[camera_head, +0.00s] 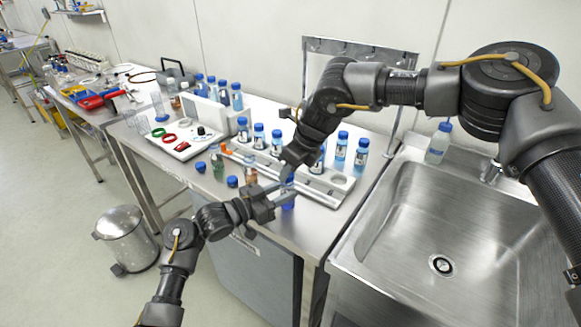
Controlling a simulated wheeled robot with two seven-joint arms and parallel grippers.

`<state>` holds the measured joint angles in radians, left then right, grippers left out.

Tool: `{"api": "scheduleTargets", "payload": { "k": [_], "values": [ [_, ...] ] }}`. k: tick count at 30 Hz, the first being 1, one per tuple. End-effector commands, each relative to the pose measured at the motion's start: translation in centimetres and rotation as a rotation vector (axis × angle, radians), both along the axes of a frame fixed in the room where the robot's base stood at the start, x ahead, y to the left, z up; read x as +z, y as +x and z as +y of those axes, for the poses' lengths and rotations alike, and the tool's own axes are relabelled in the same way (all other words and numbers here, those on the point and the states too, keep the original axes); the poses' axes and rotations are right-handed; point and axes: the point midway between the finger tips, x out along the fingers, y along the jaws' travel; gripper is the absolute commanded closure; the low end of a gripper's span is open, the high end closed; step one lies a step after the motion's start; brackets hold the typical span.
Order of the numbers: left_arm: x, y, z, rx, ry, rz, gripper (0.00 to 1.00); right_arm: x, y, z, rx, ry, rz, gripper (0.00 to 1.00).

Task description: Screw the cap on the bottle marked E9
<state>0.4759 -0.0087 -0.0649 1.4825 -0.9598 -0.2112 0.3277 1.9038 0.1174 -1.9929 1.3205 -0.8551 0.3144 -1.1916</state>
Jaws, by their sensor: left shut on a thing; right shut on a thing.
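My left gripper (278,198) is shut on a small bottle with blue contents (288,203) near the front edge of the steel bench. My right gripper (288,168) is just above it, pointing down, shut on what looks like a blue cap (289,179). The cap is at the bottle's top; I cannot tell whether it is seated or threaded. The grippers hide much of both, and no E9 marking is readable.
Loose blue caps (232,181) and uncapped bottles (216,162) stand left of the grippers. A sink (440,235) is right.

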Motion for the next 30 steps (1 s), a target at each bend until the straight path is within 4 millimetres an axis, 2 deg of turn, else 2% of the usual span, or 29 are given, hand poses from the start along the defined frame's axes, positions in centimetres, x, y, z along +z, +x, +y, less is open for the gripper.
{"api": "scheduleTargets", "payload": {
  "k": [8, 11, 14, 17, 27, 30],
  "values": [
    [-0.1, 0.0, 0.0, 0.0, 0.001, 0.001, 1.0, -0.4, 0.0, 0.0, -0.002, 0.001, -0.001, 0.9],
    [-0.1, 0.0, 0.0, 0.0, 0.001, 0.001, 1.0, -0.5, -0.1, 0.1, -0.066, -0.001, 0.003, 0.9],
    [-0.1, 0.0, 0.0, 0.0, 0.001, 0.001, 1.0, -0.6, -0.3, 0.4, -0.245, -0.002, 0.005, 0.9],
    [-0.1, 0.0, 0.0, 0.0, 0.001, 0.001, 1.0, -0.5, -0.4, 0.6, -0.5, -0.003, 0.002, 0.9],
    [-0.1, 0.0, 0.0, -0.001, 0.001, 0.001, 1.0, -0.6, -0.3, 1.2, -1.444, -0.008, -0.005, 0.9],
    [-0.1, 0.0, 0.0, -0.001, 0.001, 0.001, 1.0, -0.7, -0.3, 1.2, -1.598, -0.01, -0.004, 0.9]
  ]
}}
